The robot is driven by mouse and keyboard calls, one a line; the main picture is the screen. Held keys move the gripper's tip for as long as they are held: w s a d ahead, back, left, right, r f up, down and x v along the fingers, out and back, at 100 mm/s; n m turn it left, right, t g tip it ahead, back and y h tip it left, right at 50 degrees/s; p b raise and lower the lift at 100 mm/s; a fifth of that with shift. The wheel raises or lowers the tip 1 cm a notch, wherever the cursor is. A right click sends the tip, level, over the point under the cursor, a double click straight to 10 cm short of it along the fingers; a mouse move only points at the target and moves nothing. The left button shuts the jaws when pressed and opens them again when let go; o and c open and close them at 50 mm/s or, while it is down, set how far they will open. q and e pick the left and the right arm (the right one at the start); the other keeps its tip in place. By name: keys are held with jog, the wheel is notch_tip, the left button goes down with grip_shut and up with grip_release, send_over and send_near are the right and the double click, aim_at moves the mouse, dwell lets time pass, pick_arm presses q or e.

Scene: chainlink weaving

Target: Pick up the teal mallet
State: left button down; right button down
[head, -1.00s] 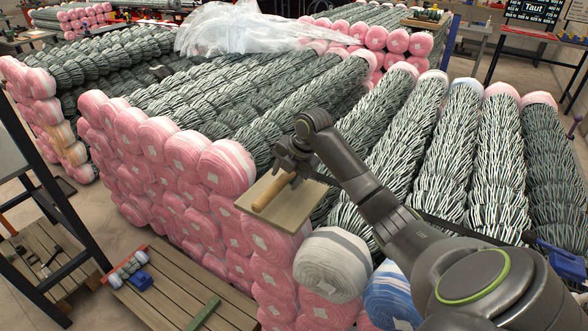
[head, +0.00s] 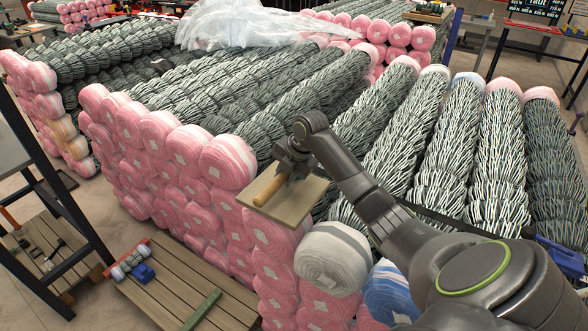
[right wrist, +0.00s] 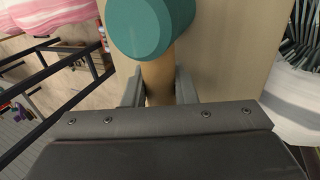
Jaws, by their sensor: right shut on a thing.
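The teal mallet (right wrist: 150,25) shows its round teal head at the top of the right wrist view, with its wooden handle running down between my fingers. In the head view its tan handle (head: 268,190) lies over a pale wooden board (head: 296,204), and the teal head is hidden behind my gripper. My right gripper (head: 285,170) is shut on the handle; its fingers (right wrist: 158,92) sit on both sides of it just below the head. I cannot tell whether the mallet touches the board. My left gripper is not in view.
The board rests on stacked pink-ended rolls of chainlink (head: 228,162). More rolls (head: 445,130) lie to the right, with a white-wrapped roll (head: 332,258) in front. Clear plastic sheeting (head: 245,28) covers the back. A slatted pallet (head: 175,285) is at lower left.

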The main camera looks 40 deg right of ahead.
notch_tip(320, 180, up, 10)
jog(key=b, duration=0.3)
dwell(0.3)
jog(key=c, duration=1.9)
grip_release()
grip_shut()
